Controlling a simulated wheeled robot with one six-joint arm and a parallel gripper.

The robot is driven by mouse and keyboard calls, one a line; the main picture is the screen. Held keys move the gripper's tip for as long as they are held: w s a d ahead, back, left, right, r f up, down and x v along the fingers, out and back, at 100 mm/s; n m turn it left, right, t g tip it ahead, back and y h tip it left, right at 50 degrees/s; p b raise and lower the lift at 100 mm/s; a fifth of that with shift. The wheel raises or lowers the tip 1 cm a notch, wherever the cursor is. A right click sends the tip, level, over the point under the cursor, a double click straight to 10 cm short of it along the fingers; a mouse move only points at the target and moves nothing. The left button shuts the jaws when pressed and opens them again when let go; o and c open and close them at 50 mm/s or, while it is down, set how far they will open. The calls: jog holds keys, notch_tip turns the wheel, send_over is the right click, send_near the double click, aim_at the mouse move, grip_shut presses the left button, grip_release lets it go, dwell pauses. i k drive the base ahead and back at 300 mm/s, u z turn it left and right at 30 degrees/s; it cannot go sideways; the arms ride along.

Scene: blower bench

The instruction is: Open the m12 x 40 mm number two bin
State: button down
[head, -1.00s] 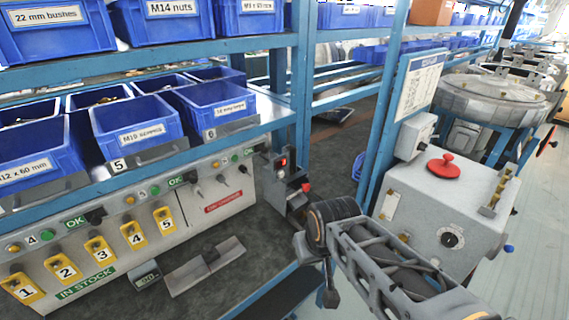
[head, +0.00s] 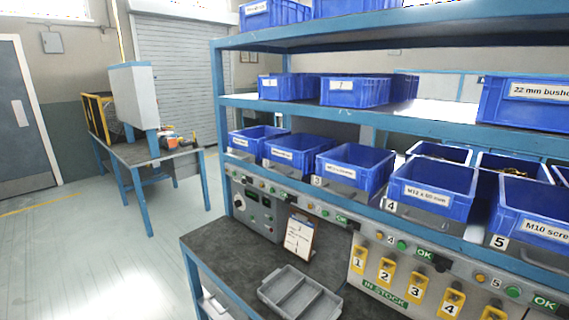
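A row of blue bins stands on the lower shelf of the blue rack. The second bin from the left (head: 292,154) sits between the leftmost bin (head: 257,140) and the bin above plate 3 (head: 355,169). Its front label is too small to read for sure. It looks open-topped; I cannot make out its contents or its number plate. To the right are bin 4 (head: 433,190), labelled M12 x 60 mm, and bin 5 (head: 532,212), labelled M10. My gripper is out of view.
The dark bench top (head: 228,262) below holds a grey divided tray (head: 300,292) and a clipboard (head: 299,235). A control panel (head: 255,212) and numbered yellow tags (head: 386,271) line the front. Another blue-legged table (head: 150,157) stands at left. The floor (head: 110,255) between is clear.

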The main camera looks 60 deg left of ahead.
aim_at(293, 155)
jog(key=u, duration=3.35)
jog(key=i, duration=0.8)
jog(key=u, duration=0.6)
jog(key=i, duration=0.75)
jog(key=z, duration=0.7)
jog(key=i, duration=0.5)
jog(key=z, duration=0.55)
